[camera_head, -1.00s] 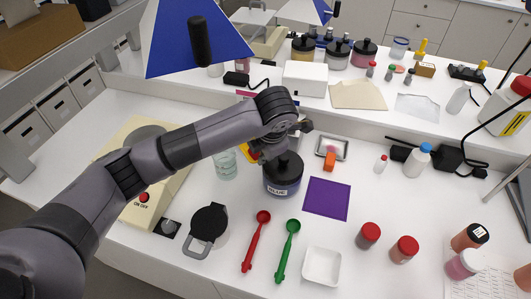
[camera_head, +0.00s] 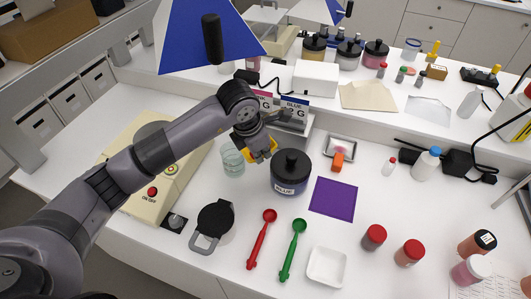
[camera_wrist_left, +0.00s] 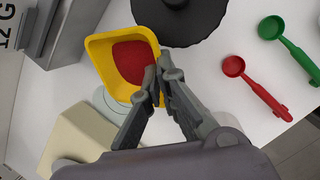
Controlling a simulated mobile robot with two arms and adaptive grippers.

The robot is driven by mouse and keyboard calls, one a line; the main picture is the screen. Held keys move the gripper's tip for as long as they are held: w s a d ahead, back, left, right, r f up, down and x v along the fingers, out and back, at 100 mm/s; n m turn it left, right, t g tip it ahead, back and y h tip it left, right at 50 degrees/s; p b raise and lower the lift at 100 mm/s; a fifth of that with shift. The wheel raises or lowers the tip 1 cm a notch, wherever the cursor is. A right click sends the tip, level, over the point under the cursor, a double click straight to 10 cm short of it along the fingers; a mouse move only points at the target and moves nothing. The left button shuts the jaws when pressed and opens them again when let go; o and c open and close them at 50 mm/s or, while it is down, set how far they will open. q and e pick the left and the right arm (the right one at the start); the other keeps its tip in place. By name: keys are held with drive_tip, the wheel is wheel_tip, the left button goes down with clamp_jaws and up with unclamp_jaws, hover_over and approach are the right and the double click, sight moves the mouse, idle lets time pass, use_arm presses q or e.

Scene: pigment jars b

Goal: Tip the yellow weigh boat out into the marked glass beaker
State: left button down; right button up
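My left gripper (camera_head: 262,141) is shut on the rim of the yellow weigh boat (camera_head: 261,154). In the left wrist view the gripper (camera_wrist_left: 166,72) pinches the boat (camera_wrist_left: 98,47) at its right-hand wall, and red powder (camera_wrist_left: 130,62) lies in it. The clear glass beaker (camera_head: 233,161) stands on the bench just left of the boat in the head view. In the left wrist view the beaker (camera_wrist_left: 104,104) is partly hidden behind boat and fingers. Its marking is not clear. My right gripper is not in view.
The dark-lidded BLUE jar (camera_head: 291,174) stands close right of the boat. A cream balance (camera_head: 150,190) is to the left. A shelf is behind.

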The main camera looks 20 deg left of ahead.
sight(250, 158)
use_arm(q)
drive_tip(key=shift+a+r+h+p, duration=0.15)
drive_tip(key=shift+a+r+h, duration=0.1)
drive_tip(key=shift+a+h, duration=0.25)
drive_tip(key=shift+a+r+h+p, duration=0.15)
drive_tip(key=shift+a+r+h, duration=0.1)
drive_tip(key=shift+a+h, duration=0.2)
drive_tip(key=shift+w+a+r+h, duration=0.1)
drive_tip(key=shift+a+r+h, duration=0.4)
drive_tip(key=shift+a+h, duration=0.2)
drive_tip(key=a+r+n+t+h+b, duration=0.1)
drive_tip(key=a+n+h+b, duration=0.2)
drive_tip(key=a+h+b, duration=0.7)
drive_tip(key=shift+w+a+r+n+h+b, duration=0.15)
drive_tip(key=shift+w+a+n+h+b, duration=0.2)
drive_tip(key=shift+h+b, duration=3)
drive_tip(key=shift+y+b, duration=1.15)
drive_tip(key=shift+y, duration=0.05)
drive_tip(key=shift+d+r, duration=0.1)
